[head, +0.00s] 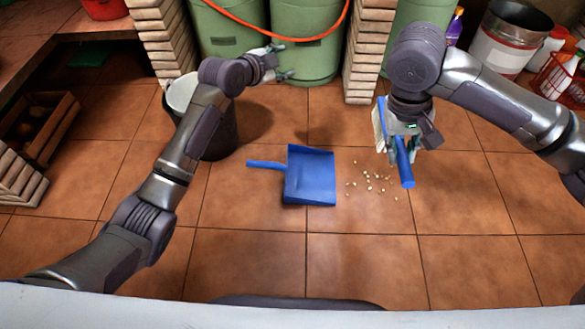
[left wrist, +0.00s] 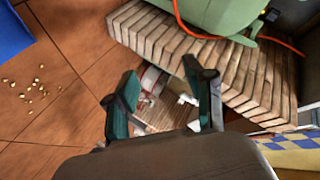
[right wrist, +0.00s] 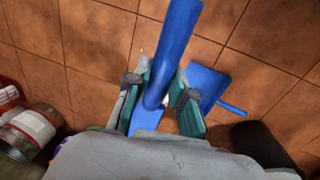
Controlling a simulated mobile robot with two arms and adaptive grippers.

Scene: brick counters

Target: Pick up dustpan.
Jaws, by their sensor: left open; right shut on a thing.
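The blue dustpan (head: 311,178) lies on the tiled floor, its handle (head: 265,165) pointing left. It also shows in the right wrist view (right wrist: 207,84), and a blue piece, probably its edge, is at the upper left of the left wrist view (left wrist: 12,36). My left gripper (head: 286,58) is open and empty, beyond the dustpan near the green cylinders. My right gripper (head: 408,142) is shut on the blue handle of a brush (head: 406,170), right of the dustpan above the floor. The pale bristles (head: 379,128) show beside the gripper.
Small pale crumbs (head: 371,182) lie on the floor right of the dustpan. A dark bin (head: 221,134) stands behind left, close to my left arm. Green gas cylinders (head: 304,45) and brick pillars (head: 368,50) line the back. A wooden crate (head: 52,132) is at left. The front floor is clear.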

